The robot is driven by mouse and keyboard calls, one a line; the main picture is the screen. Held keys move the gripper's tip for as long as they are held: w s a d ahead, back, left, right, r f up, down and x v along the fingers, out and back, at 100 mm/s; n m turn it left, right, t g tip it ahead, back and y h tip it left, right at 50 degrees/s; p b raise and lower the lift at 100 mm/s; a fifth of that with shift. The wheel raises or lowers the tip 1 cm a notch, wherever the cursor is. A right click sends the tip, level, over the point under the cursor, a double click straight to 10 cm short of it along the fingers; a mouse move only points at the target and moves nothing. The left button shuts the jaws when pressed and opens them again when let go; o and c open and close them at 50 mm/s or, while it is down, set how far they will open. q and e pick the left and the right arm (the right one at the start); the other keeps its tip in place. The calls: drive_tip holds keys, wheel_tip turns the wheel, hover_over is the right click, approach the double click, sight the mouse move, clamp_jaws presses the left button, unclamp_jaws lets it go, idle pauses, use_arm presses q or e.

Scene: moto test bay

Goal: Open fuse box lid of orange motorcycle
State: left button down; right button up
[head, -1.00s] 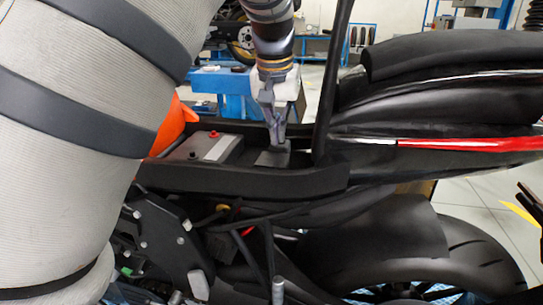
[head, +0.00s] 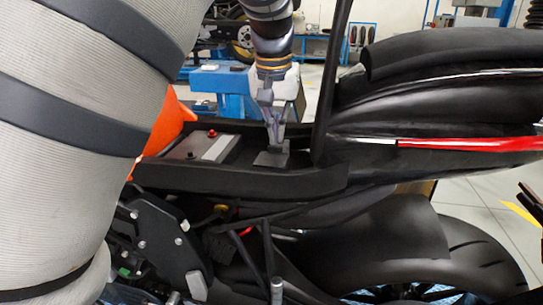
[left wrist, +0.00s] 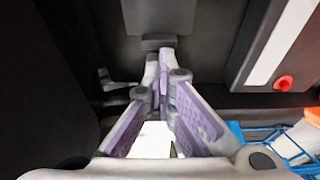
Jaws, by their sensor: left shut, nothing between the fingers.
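The fuse box lid (head: 270,159) is a small dark grey square in the black tray behind the battery of the motorcycle. It looks flat and closed. In the left wrist view the lid (left wrist: 150,20) is at the top centre, with a small dark tab (left wrist: 158,42) on its near edge. My left gripper (head: 275,143) is shut and empty, with its fingertips at the tab. I cannot tell whether they touch it. In the left wrist view its fingertips (left wrist: 160,56) are together just below the tab. Dark prongs at the head view's right edge look like my right gripper (head: 530,202), mostly cut off.
The battery (head: 205,148), with a red terminal cap, lies left of the lid. A black upright bar (head: 333,85) stands close to its right, before the black seat and tail (head: 450,80). The tray's side wall (head: 240,182) runs along the front. A blue bench (head: 225,85) is behind.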

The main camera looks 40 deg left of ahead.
sight(275, 147)
use_arm(q)
drive_tip(key=shift+s+d+f+g+h, duration=0.15)
drive_tip(key=shift+s+d+f+g, duration=0.05)
drive_tip(key=shift+f, duration=0.35)
drive_tip(key=shift+s+d+f+g+h, duration=0.15)
drive_tip(key=shift+s+d+f+g, duration=0.05)
drive_tip(key=shift+f, duration=0.35)
drive_tip(key=shift+r, duration=0.15)
drive_tip(key=shift+s+d+r, duration=0.25)
drive_tip(key=shift+s+r, duration=0.15)
drive_tip(key=shift+r, duration=0.25)
drive_tip(key=shift+a+r, duration=0.1)
drive_tip(key=shift+r, duration=0.05)
drive_tip(key=shift+r, duration=0.15)
drive_tip(key=shift+s+d+r, duration=0.2)
drive_tip(key=shift+s+r, duration=0.25)
drive_tip(key=shift+r, duration=0.2)
